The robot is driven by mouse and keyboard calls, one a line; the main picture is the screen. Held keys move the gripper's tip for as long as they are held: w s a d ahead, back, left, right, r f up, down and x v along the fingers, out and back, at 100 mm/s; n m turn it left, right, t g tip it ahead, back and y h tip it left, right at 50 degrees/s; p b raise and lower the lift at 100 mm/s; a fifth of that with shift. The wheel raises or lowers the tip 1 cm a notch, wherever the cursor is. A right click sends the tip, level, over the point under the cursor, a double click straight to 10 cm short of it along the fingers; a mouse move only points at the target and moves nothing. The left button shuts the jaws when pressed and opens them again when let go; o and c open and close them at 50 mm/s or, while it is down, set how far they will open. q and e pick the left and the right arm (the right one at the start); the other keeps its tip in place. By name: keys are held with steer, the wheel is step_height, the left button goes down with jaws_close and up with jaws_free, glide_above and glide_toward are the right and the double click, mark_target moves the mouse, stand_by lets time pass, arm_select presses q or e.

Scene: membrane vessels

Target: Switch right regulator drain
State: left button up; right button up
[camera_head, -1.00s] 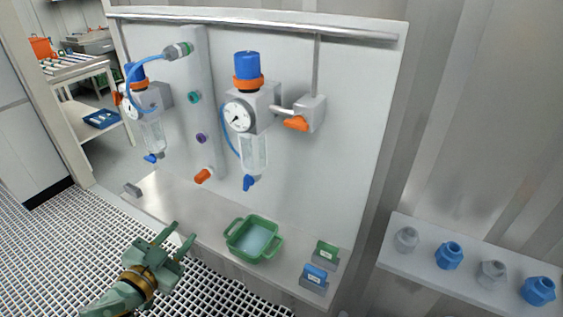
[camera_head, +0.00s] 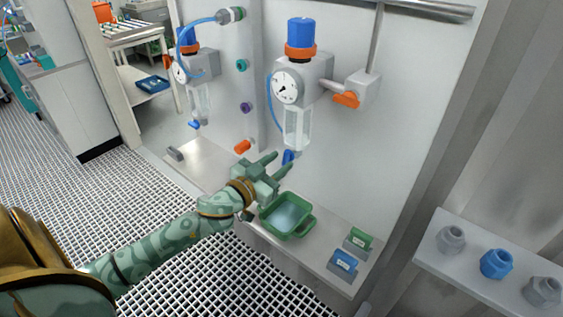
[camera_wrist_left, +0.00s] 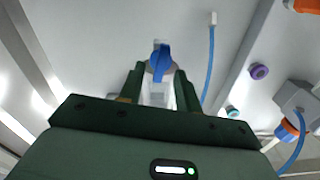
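The right regulator (camera_head: 304,75) hangs on the pale panel, with a blue cap, an orange ring, a round dial and a clear bowl (camera_head: 297,128). Its blue drain knob (camera_head: 288,157) sits at the bottom of the bowl. My left gripper (camera_head: 281,164) is open just below and beside that knob. In the left wrist view the blue drain knob (camera_wrist_left: 160,62) shows between the two spread fingers (camera_wrist_left: 160,75); I cannot tell whether they touch it. My right gripper is not in view.
A green tray (camera_head: 306,231) stands on the ledge below, with green and blue tag blocks to its right. The left regulator (camera_head: 198,70) has its own blue drain. An orange valve handle (camera_head: 346,100) is right of the right regulator. A side shelf (camera_head: 433,254) holds several fittings.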

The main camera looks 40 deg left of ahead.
arm_select(q)
steer(key=shift+w, duration=0.8)
steer(key=c, duration=0.6)
